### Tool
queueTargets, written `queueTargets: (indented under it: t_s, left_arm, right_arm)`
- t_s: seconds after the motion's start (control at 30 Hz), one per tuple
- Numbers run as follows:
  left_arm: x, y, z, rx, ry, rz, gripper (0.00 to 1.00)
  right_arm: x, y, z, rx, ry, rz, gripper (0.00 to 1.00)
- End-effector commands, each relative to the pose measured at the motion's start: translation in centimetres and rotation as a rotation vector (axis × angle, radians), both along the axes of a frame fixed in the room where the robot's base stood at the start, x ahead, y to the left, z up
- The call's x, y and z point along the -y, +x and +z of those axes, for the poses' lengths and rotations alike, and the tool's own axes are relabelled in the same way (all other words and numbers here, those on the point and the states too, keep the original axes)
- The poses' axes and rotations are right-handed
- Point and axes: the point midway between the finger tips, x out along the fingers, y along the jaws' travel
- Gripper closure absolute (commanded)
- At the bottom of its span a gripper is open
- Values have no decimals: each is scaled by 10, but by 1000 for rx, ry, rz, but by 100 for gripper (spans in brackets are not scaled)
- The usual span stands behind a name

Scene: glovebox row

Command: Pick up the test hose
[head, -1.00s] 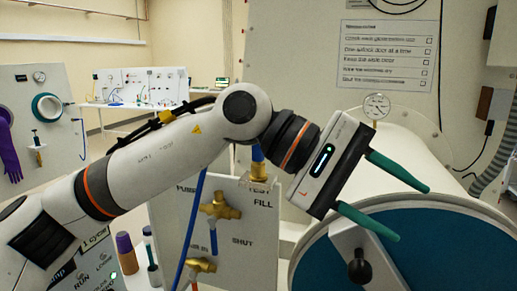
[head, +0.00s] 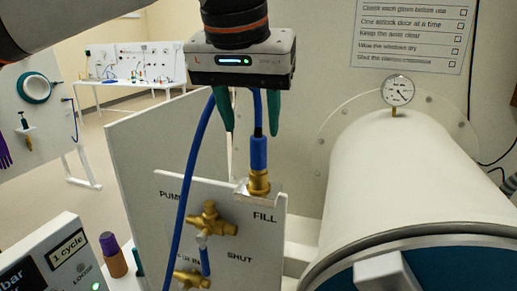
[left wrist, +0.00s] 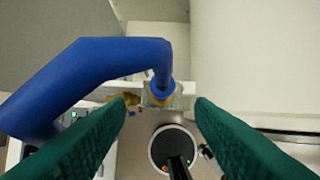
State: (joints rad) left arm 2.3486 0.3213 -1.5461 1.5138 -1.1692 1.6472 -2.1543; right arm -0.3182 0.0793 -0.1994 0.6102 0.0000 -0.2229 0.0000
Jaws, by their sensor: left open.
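The blue test hose (head: 193,160) loops up beside the valve panel. Its thicker blue end (head: 258,152) stands upright on a brass fitting (head: 258,183) above the FILL label. My left gripper (head: 248,128) points down, open, just above that end, with its green fingers apart on either side of the hose's upper part in the head view. In the left wrist view the hose (left wrist: 85,78) bends in from the left and drops to the fitting, just beyond the open fingertips (left wrist: 161,104). Contact cannot be made out. My right gripper is not in view.
The valve panel (head: 240,230) carries brass valves (head: 208,218) below the fitting. A white cylinder (head: 405,165) with a gauge (head: 398,91) stands close on the right. A control box (head: 50,255) and a purple-topped bottle (head: 112,255) are at lower left.

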Motion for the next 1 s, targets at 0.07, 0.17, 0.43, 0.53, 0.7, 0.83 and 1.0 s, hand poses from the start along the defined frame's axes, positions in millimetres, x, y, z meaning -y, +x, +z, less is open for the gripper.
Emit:
queueTargets:
  t_s: [0.07,0.17,0.43,0.53,0.7,0.83,1.0]
  left_arm:
    - [1,3,-7,-2,1,0,51]
    - [2,5,-12,-2,0,0,51]
    - [10,17,-45,-3,2,-1,51]
    - [11,21,-55,-3,0,1,51]
    - [11,22,-60,-2,-3,0,51]
    - [11,22,-60,-2,-2,0,54]
    - [11,22,-59,-2,-2,0,82]
  right_arm:
    - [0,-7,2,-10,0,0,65]
    - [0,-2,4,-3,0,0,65]
    - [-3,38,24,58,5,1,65]
    - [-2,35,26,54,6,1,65]
    - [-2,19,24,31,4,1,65]
    - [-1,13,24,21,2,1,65]
    - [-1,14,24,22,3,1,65]
